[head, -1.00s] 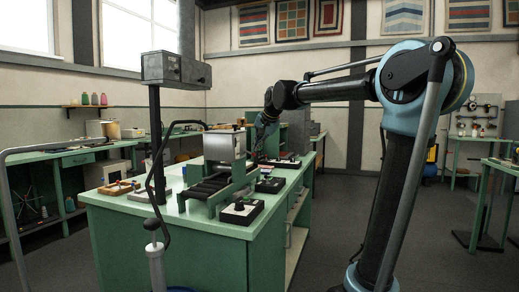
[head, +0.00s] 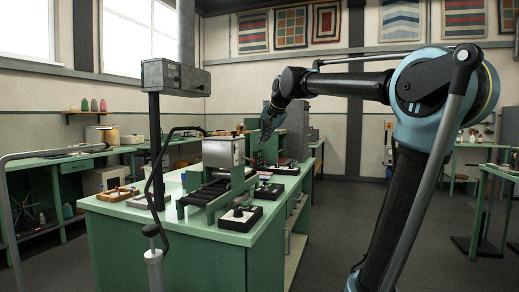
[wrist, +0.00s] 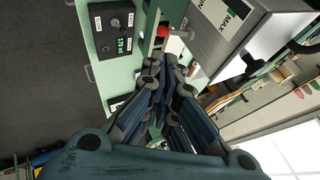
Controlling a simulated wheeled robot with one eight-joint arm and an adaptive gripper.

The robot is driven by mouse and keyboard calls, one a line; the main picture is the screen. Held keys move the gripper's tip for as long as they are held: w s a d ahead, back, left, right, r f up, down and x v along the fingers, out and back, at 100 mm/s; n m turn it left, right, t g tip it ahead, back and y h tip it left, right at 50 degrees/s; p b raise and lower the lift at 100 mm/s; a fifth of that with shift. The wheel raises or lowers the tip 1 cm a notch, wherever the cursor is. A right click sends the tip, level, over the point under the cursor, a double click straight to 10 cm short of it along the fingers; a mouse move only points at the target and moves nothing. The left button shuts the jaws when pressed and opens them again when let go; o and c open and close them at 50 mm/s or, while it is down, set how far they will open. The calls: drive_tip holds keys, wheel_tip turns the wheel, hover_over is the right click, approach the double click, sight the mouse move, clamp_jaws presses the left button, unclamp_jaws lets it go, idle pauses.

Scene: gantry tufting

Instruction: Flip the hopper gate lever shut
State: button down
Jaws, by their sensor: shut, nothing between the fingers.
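The hopper is a silver metal box (head: 222,152) on the green machine on the bench. In the wrist view its side (wrist: 245,45) fills the upper right, with a MAX/MIN label. A red round knob (wrist: 163,30), apparently the gate lever's end, shows beside the hopper, just beyond my fingers. The rest of the lever is hard to make out. My gripper (wrist: 162,70) is shut and empty, its tips close to the knob; I cannot tell whether they touch. In the head view my gripper (head: 266,134) is small, behind and right of the hopper.
A black control box with a dial (wrist: 114,27) lies left of the knob in the wrist view. Black boxes with knobs (head: 240,218) line the green bench's (head: 225,237) right edge. A grey box on a post (head: 176,77) stands at left. Open floor lies right of the bench.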

drive_tip(key=v, duration=0.6)
drive_tip(key=shift+s+d, duration=0.25)
drive_tip(key=shift+d, duration=0.1)
drive_tip(key=s+d+f+n+g+h, duration=0.1)
drive_tip(key=s+d+f, duration=0.6)
drive_tip(key=f, duration=0.8)
drive_tip(key=s+d+f+n+g+h, duration=0.1)
drive_tip(key=s+d+f+n+g, duration=0.1)
drive_tip(key=s+d+f, duration=0.5)
drive_tip(key=s+d+f+n+g+h, duration=0.1)
drive_tip(key=s+d+f, duration=0.6)
drive_tip(key=s+f, duration=0.9)
wheel_tip(320, 180, down, 8)
drive_tip(key=shift+s+d+f+n+g+h, duration=0.1)
drive_tip(key=shift+s+d+n+g+h, duration=0.25)
drive_tip(key=shift+n+h, duration=0.2)
